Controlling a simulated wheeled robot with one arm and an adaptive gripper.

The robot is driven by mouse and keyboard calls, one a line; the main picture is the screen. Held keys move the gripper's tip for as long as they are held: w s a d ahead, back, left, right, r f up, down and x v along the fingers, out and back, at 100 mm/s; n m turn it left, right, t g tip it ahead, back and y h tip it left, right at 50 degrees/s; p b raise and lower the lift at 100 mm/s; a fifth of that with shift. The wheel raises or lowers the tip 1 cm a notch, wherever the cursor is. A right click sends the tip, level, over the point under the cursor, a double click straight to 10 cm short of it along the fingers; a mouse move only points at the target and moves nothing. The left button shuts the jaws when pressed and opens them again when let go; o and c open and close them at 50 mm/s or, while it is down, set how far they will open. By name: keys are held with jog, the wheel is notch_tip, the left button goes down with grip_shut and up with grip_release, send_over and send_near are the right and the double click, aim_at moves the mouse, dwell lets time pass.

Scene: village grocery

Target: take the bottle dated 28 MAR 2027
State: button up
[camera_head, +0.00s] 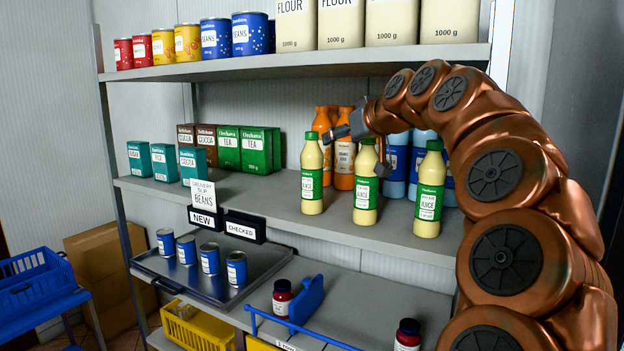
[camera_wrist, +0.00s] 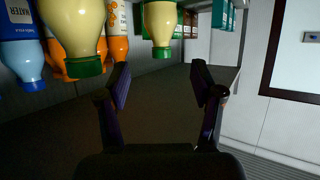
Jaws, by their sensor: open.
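Three pale yellow juice bottles with green caps and green labels stand upright along the middle shelf's front: a left one (camera_head: 312,178), a middle one (camera_head: 366,188) and a right one (camera_head: 429,194). No date is readable on any. My gripper (camera_head: 361,150) is open and empty, at the middle bottle's cap in the head view; whether it touches is unclear. The wrist view is upside down. There, one juice bottle (camera_wrist: 160,22) appears beyond the gap between my open fingers (camera_wrist: 161,84), and another (camera_wrist: 72,28) is to the left.
Orange bottles (camera_head: 345,165) and blue water bottles (camera_head: 397,160) stand behind the juice. Tea and cocoa boxes (camera_head: 228,148) are left on the middle shelf (camera_head: 270,203). Flour bags (camera_head: 340,22) and cans stand above. Below are a tray of cans (camera_head: 187,281), dark red jars (camera_head: 282,298) and yellow crates (camera_head: 198,330).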

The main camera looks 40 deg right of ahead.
jog(key=p, duration=0.3)
send_near(314, 132)
jog(key=w+f, duration=0.1)
jog(key=w, duration=0.1)
jog(key=w+d+f, duration=0.1)
jog(key=w+f, duration=0.1)
jog(key=shift+f, duration=0.2)
jog(key=shift+w+d+r, duration=0.15)
jog(key=shift+w+d, duration=0.1)
jog(key=shift+w, duration=0.55)
jog(key=shift+p+x, duration=0.8)
jog(key=shift+x, duration=1.4)
jog(key=shift+r, duration=0.15)
grip_shut()
